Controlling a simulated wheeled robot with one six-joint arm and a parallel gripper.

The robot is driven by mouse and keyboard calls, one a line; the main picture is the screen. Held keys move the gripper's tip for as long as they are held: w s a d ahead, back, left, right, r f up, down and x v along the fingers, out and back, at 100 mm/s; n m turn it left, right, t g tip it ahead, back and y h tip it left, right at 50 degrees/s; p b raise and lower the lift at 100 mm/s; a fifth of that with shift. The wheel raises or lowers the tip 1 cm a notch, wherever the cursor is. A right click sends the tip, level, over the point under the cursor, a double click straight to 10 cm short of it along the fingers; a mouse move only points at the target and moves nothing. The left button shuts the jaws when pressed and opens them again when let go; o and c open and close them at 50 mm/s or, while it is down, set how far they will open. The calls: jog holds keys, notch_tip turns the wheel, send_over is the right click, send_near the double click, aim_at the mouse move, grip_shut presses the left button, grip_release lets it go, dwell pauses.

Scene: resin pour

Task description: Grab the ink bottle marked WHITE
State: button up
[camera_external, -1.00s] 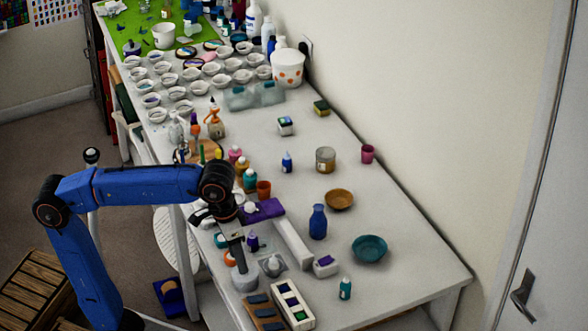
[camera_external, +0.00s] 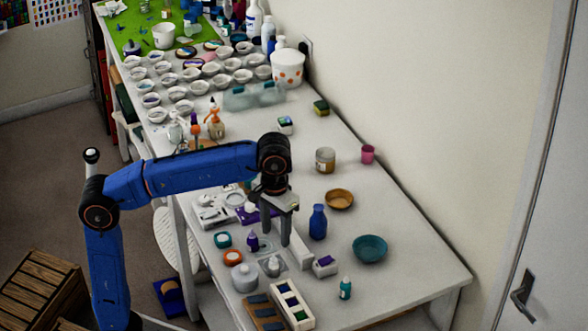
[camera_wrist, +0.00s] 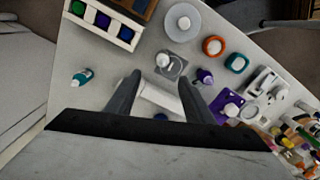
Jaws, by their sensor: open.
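A small white-capped bottle (camera_external: 273,264) stands on a grey square at the front of the table. It also shows in the wrist view (camera_wrist: 163,60), just beyond my fingertips. No label can be read, so I cannot tell whether it is marked WHITE. My gripper (camera_external: 276,237) is open and points down above the table, behind this bottle in the external view. In the wrist view its two fingers (camera_wrist: 160,79) are spread with nothing held between them. A long white block (camera_wrist: 160,97) lies below the gap. A purple bottle (camera_wrist: 204,76) stands to the right.
A white tray with coloured wells (camera_external: 293,306), a round white container (camera_external: 244,278) and an orange-rimmed jar (camera_external: 232,257) stand near the front. A blue vase (camera_external: 318,222), a teal bowl (camera_external: 369,249) and a teal bottle (camera_external: 345,289) are to the right. Bare table lies between them.

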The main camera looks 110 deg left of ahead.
aim_at(274, 259)
notch_tip(274, 259, down, 7)
jog(key=shift+r, duration=0.1)
jog(key=shift+s+d+f, duration=0.1)
jog(key=shift+s+f, duration=0.1)
jog(key=shift+f, duration=1.15)
jog(key=shift+s+d+f, duration=0.1)
jog(key=shift+s+f, duration=0.05)
jog(key=shift+f, duration=1.15)
jog(key=c, duration=1.1)
